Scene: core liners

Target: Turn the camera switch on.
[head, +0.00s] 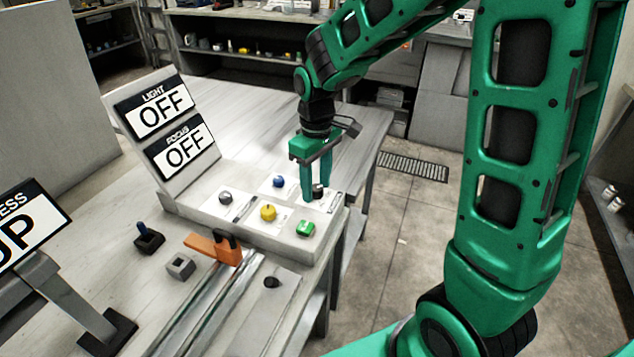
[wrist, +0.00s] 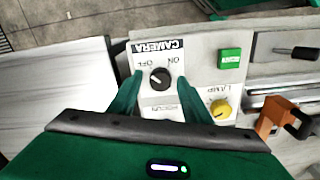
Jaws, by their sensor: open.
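The camera switch is a black round knob (wrist: 160,78) on a white plate marked CAMERA, ON and OFF, upside down in the wrist view. A pale mark shows on the knob; I cannot tell surely which word it points to. In the head view the knob (head: 318,191) sits at the far right corner of the raised panel (head: 290,246), partly hidden by a finger. My gripper (head: 316,190) points down over it, open. In the wrist view my gripper's green fingers (wrist: 161,82) stand on either side of the knob, with gaps visible.
Nearby are a green button (head: 306,229), a yellow LAMP knob (head: 268,212), a blue knob (head: 279,181) and a grey knob (head: 225,197). Signs read LIGHT OFF (head: 153,107) and FOCUS OFF (head: 183,148). An orange clamp (head: 215,247) stands beside the panel. The bench behind is clear.

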